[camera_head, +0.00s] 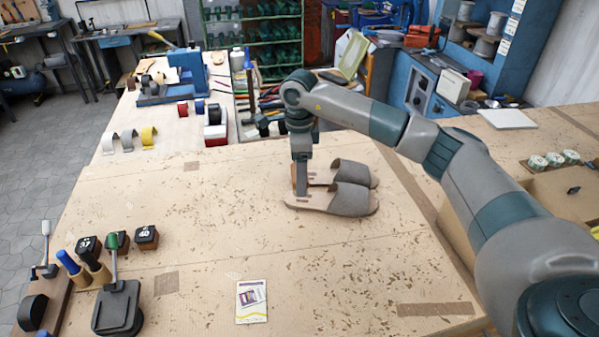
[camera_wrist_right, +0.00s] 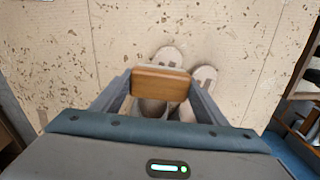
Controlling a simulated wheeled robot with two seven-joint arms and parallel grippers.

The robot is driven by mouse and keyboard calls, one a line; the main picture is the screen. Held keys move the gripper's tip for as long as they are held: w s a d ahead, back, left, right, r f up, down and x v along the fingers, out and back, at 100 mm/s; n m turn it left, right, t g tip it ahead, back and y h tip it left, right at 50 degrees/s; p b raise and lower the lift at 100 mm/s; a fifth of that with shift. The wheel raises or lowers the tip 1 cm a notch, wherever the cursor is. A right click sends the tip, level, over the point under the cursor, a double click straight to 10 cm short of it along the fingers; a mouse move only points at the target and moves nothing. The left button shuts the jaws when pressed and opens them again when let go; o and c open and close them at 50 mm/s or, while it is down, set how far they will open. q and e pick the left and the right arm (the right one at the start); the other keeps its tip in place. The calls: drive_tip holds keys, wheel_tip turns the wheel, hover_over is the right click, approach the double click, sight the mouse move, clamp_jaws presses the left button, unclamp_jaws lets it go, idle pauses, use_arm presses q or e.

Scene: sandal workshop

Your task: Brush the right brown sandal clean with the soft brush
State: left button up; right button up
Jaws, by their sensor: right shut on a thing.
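A pair of grey-brown sandals lies side by side on the workbench, soles down, with wide straps toward the right. The nearer sandal (camera_head: 345,199) and the farther sandal (camera_head: 352,173) also show in the right wrist view as two pale heel ends (camera_wrist_right: 168,57) (camera_wrist_right: 206,74). I cannot tell which one is the right sandal. My right gripper (camera_head: 300,188) points down over the heel ends and is shut on the wooden-backed brush (camera_wrist_right: 160,83). The brush hides parts of the sandals in the wrist view; its bristles and any contact are hidden. My left gripper is not in view.
A small printed card (camera_head: 251,301) lies on the bench (camera_head: 200,225) at the front. Stamps and a hand press (camera_head: 118,307) stand at the front left. The bench middle is clear.

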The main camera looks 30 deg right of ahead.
drive_tip(key=shift+f+b, duration=0.6)
drive_tip(key=shift+f, duration=2.05)
drive_tip(key=shift+f+b, duration=0.45)
drive_tip(key=shift+b, duration=0.2)
drive_tip(key=shift+w+d+b, duration=0.1)
drive_tip(key=shift+b, duration=0.25)
drive_tip(key=shift+w+d+b, duration=0.6)
drive_tip(key=shift+w+b, duration=0.05)
drive_tip(key=shift+w, duration=0.3)
drive_tip(key=shift+b, duration=0.3)
